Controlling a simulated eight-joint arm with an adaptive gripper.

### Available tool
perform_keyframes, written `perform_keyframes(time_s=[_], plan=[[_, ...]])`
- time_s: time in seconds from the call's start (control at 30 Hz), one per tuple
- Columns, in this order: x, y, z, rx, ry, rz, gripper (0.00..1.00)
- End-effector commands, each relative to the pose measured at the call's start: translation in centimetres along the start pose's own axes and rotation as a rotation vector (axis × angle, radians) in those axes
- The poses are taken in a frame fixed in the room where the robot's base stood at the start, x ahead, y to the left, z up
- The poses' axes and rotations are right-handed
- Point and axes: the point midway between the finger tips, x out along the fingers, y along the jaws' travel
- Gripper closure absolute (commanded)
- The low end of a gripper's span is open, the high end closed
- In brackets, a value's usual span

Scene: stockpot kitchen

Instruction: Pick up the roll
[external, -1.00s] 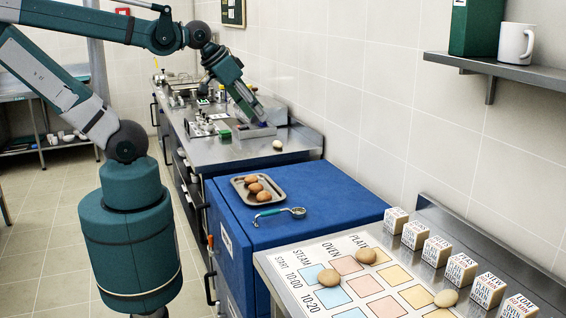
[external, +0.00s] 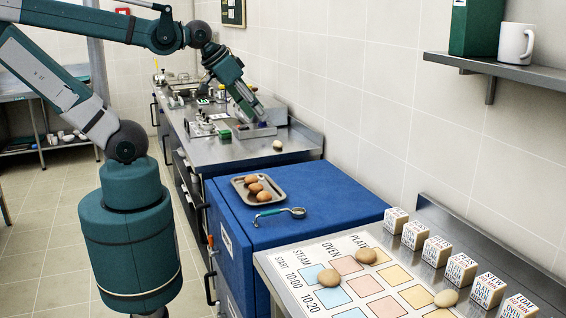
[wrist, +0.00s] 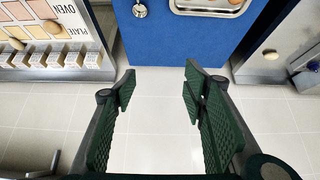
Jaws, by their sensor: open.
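My gripper (wrist: 160,88) is open and empty in the wrist view, its two dark green fingers apart with tiled wall between them. In the external view my gripper (external: 254,112) hangs low over the far steel counter. A pale rounded roll (external: 278,145) lies alone on that counter, nearer the camera than the gripper and apart from it. It also seems to show at the right of the wrist view (wrist: 270,54), outside the fingers. Several brown rolls (external: 256,187) sit on a tray. More tan rolls (external: 366,256) lie on the printed board. I cannot tell which roll is meant.
The grey tray (external: 279,196) and a green-handled scoop (external: 270,213) lie on the blue cabinet (external: 335,207). A grey open box (external: 262,131) and small fittings stand near my gripper. Several lettered cubes (external: 436,251) line the board (external: 300,262). A shelf (external: 510,70) juts from the wall.

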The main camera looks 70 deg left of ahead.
Motion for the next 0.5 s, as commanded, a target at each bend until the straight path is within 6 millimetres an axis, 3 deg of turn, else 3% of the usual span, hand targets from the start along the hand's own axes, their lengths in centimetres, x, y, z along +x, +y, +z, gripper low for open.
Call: perform_keyframes(time_s=[0.27,0.5], plan=[[0.3,-1.2,-2.0,-0.052,-0.024,-0.016,0.57],[1.2,-3.3,-4.9,-0.140,-0.065,-0.043,0.57]])
